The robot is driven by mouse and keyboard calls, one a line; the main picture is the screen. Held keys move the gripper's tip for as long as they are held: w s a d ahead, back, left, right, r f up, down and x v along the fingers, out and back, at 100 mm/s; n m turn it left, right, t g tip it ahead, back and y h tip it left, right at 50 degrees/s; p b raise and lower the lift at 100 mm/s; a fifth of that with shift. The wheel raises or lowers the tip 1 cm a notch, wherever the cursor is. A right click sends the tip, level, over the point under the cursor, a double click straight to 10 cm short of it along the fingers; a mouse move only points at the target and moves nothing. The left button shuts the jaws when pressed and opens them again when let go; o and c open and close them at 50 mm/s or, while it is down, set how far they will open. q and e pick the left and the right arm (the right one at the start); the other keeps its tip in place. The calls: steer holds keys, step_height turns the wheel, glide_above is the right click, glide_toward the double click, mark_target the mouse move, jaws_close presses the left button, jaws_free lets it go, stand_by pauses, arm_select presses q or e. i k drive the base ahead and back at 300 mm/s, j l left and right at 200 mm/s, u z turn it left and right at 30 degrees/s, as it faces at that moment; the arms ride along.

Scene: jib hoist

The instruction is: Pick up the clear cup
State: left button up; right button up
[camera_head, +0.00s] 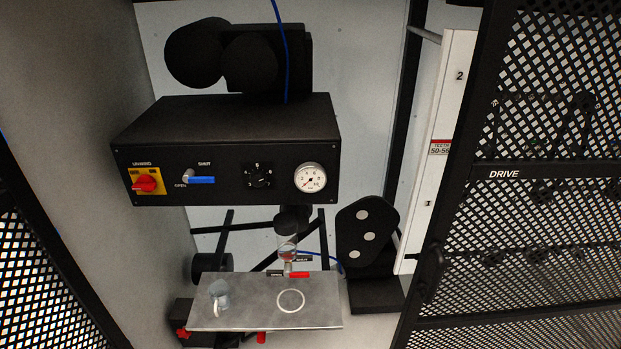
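A clear cup (219,295) with a handle stands on the left part of a grey metal shelf (250,316). To its right, a pale ring (290,301) is marked on the shelf, with nothing on it. Above the shelf, behind the ring, hangs a clear sight glass (287,246) with a red-handled valve (298,274) below it. Neither of my grippers shows in the head view.
A black control box (228,150) with a red knob (146,184), a blue lever (201,180) and a gauge (310,179) overhangs the shelf. Black mesh panels flank both sides, the right one (520,250) labelled DRIVE. A black block with several pale discs (367,240) stands right of the shelf.

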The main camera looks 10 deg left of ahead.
mark_target(219, 292)
steer(key=k+j+u, duration=0.1)
steer(key=u, duration=0.35)
steer(key=k+j+u, duration=0.1)
steer(key=u, duration=0.4)
